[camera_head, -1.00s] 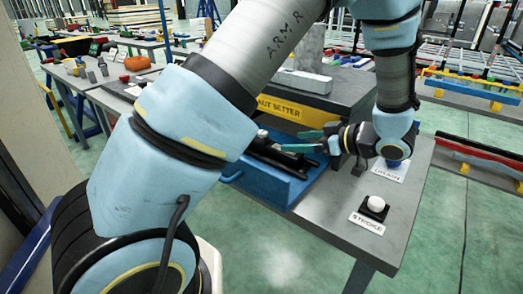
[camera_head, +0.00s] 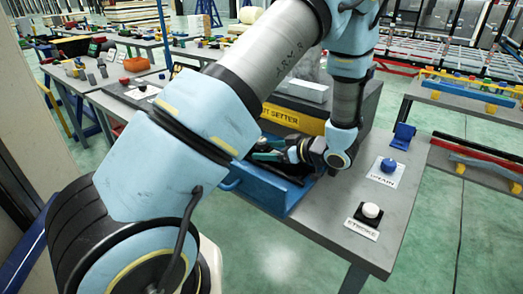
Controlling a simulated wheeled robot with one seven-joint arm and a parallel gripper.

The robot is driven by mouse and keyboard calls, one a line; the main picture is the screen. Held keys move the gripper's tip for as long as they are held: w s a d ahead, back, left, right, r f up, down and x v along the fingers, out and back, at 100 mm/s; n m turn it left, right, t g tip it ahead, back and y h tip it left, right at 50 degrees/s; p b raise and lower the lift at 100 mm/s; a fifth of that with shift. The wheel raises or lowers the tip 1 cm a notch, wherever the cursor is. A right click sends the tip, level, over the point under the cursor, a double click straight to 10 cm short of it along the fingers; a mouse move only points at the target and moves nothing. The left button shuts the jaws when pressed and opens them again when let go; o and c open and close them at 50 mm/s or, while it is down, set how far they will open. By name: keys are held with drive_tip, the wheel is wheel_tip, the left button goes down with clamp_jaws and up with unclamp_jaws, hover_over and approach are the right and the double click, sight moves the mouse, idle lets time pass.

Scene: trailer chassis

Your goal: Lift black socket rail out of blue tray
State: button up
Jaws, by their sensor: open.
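The blue tray (camera_head: 282,197) sits on the grey table in front of the yellow-labelled machine. My arm hides its left part. The black socket rail lies in the tray, and only dark parts of it (camera_head: 292,170) show behind and below my gripper. My gripper (camera_head: 262,150) has teal fingers and points left, over the tray's back part. It is open. Whether the fingers are around the rail or only above it cannot be told.
The machine with the yellow label (camera_head: 294,117) stands right behind the tray. On the table to the right are a blue knob (camera_head: 388,165), a white button on a black base (camera_head: 370,211) and a blue bracket (camera_head: 403,137). The table's front right is otherwise clear.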

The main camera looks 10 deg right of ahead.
drive_tip(key=shift+c, duration=0.2)
clamp_jaws()
idle(0.5)
